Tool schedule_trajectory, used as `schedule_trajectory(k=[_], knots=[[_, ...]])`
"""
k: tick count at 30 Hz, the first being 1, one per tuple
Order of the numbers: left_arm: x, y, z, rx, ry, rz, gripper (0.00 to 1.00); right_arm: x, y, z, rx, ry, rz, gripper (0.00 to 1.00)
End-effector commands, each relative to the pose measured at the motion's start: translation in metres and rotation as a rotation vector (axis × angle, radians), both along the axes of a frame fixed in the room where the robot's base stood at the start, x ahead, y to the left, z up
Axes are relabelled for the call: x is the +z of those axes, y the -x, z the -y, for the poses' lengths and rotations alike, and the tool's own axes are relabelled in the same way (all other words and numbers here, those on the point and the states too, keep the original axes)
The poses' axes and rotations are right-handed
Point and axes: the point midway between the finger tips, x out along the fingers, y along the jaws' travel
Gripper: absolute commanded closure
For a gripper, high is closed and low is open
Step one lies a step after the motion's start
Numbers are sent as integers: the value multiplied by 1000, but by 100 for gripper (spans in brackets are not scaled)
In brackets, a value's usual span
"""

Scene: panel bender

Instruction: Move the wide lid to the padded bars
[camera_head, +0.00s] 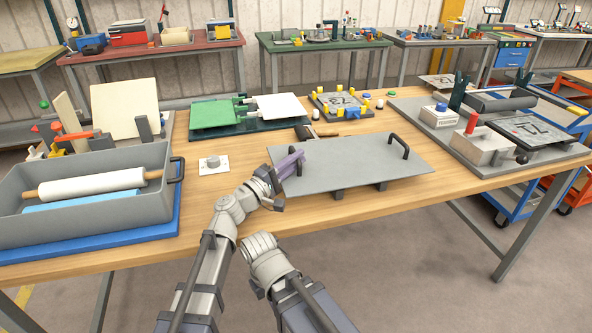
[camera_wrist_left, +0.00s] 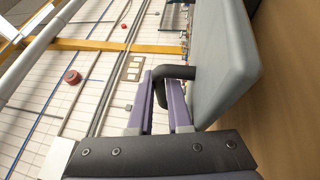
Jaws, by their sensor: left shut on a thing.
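The wide lid (camera_head: 350,165) is a flat grey plate with a black handle near each end, at the middle of the wooden table. My left gripper (camera_head: 292,163) has purple fingers and is shut on the lid's left handle. In the left wrist view the fingers (camera_wrist_left: 165,100) close around the black handle (camera_wrist_left: 178,72), with the lid (camera_wrist_left: 222,65) beside them. The right handle (camera_head: 398,146) is free. Dark blocks, perhaps the padded bars (camera_head: 381,186), show under the lid's front edge. I cannot tell if the lid touches them. My right gripper is not in view.
A grey bin (camera_head: 90,222) with a white roller stands at the left. A green panel stand (camera_head: 212,113) and a plate with yellow clamps (camera_head: 343,105) lie behind the lid. A grey fixture base (camera_head: 490,135) stands at the right. Some table in front of the lid is clear.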

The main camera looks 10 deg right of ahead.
Motion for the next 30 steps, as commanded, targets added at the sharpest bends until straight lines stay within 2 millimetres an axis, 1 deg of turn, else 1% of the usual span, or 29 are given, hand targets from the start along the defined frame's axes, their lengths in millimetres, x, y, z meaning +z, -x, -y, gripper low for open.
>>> schedule_trajectory(k=[1, 8, 9, 16, 25, 28, 30], knots=[[-8, 0, 0, 0, 2, -1, 100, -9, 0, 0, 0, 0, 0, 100], [-6, 0, 0, -1, 1, 0, 100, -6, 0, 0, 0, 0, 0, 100], [-6, 0, 0, 0, -1, 1, 79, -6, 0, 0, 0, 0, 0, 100], [-6, 0, 0, 0, 0, 0, 53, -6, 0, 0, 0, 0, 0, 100], [-7, 2, -2, 0, 0, 0, 53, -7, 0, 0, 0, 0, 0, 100], [-10, 8, -12, 2, 0, 0, 53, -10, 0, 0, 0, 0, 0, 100], [-13, 15, -22, 2, 0, 0, 53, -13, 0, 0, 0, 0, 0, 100]])
